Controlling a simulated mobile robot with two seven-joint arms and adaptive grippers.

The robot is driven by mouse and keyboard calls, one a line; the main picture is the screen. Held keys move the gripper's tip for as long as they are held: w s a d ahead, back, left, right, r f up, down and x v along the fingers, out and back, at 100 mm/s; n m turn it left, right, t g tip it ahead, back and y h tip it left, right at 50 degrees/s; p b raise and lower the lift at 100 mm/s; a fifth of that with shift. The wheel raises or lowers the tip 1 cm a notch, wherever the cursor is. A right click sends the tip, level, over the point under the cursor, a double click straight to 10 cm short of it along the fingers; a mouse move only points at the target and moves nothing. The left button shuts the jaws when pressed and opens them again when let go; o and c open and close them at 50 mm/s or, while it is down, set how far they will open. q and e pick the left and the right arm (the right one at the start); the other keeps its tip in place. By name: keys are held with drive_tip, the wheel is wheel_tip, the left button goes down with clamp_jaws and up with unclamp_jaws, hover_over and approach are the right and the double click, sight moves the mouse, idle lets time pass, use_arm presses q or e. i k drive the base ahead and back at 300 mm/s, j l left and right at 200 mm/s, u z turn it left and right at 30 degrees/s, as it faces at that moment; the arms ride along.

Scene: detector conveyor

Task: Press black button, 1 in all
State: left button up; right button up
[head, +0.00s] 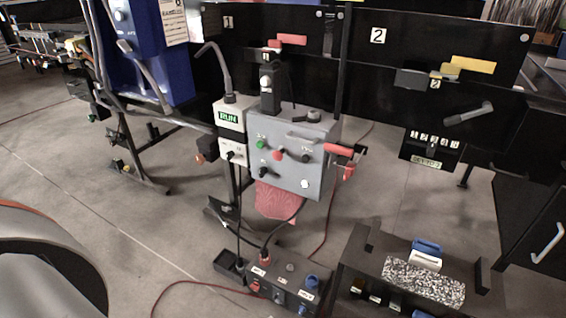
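A grey control box (318,140) stands in the middle of the head view, tilted slightly towards me. Its front carries a green button (261,144), a red button (279,155) and a white button (304,184). A black round control (305,158) sits right of the red button. Another black control (264,171) sits at the lower left of the box front. The labels beside them are too small to read, so I cannot tell which of the two black controls is a push button. Neither of my grippers shows in the view.
A white box with a green RUN sign (229,118) stands left of the control box. A red handle (338,149) sticks out at its right. A low dark socket box (285,287) with cables lies in front. Black panels (408,30) stand behind. Open floor (140,235) lies front left.

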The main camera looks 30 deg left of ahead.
sight(305, 158)
drive_tip(key=i+j, duration=0.15)
drive_tip(key=j, duration=0.25)
drive_tip(key=i+j, duration=0.1)
drive_tip(key=j, duration=0.25)
drive_tip(key=i+j, duration=0.15)
drive_tip(key=j, duration=0.25)
drive_tip(key=i+j, duration=0.1)
drive_tip(key=j, duration=0.3)
drive_tip(key=i+j, duration=0.15)
drive_tip(key=j, duration=0.25)
drive_tip(key=i+j, duration=0.1)
drive_tip(key=j, duration=0.25)
